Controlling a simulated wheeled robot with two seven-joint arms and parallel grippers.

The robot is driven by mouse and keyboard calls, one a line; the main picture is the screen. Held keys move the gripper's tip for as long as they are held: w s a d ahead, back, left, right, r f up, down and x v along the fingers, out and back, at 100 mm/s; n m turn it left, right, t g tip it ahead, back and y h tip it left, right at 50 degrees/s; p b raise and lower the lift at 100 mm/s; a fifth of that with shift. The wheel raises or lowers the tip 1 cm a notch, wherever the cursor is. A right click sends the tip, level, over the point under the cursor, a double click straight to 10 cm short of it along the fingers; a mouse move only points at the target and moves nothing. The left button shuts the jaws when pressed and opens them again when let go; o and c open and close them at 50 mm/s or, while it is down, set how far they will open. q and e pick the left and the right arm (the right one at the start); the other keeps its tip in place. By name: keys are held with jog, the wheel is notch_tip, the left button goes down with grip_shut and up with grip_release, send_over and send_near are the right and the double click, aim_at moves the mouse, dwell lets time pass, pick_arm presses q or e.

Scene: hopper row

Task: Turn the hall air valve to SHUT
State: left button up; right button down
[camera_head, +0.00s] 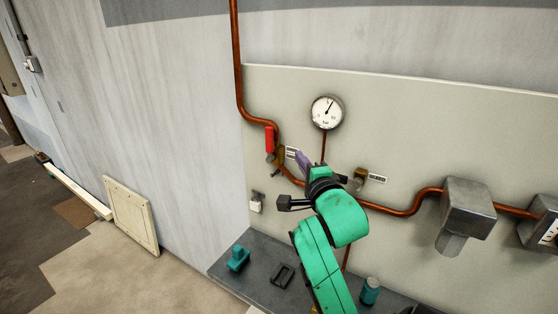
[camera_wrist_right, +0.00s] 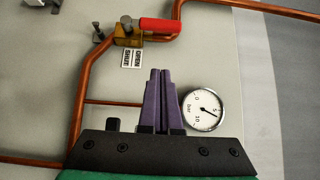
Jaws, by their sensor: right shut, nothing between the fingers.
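The valve has a red lever (camera_head: 269,139) on a brass body (camera_head: 280,156), set in the copper pipe on the wall panel. The lever stands upright, roughly along the pipe. In the right wrist view the red lever (camera_wrist_right: 162,25) points right from the brass body (camera_wrist_right: 128,36), with an OPEN/SHUT label (camera_wrist_right: 131,57) beside it. My right gripper (camera_head: 301,157) is shut and empty, its purple fingers right of and below the lever. In the right wrist view its fingertips (camera_wrist_right: 159,74) are apart from the lever. My left gripper is out of view.
A round pressure gauge (camera_head: 326,112) is above my right gripper. A second brass fitting (camera_head: 358,179) with a label (camera_head: 377,178) is partly hidden by my wrist. Grey boxes (camera_head: 467,208) sit on the pipe at right. A grey ledge (camera_head: 255,266) below holds small items.

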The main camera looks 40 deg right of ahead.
aim_at(270, 145)
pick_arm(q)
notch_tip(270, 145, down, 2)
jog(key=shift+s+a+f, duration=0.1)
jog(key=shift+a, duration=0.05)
pick_arm(e)
jog(key=w+d, duration=0.2)
jog(key=w, duration=0.8)
jog(key=shift+w+d, duration=0.25)
jog(key=shift+w, duration=0.1)
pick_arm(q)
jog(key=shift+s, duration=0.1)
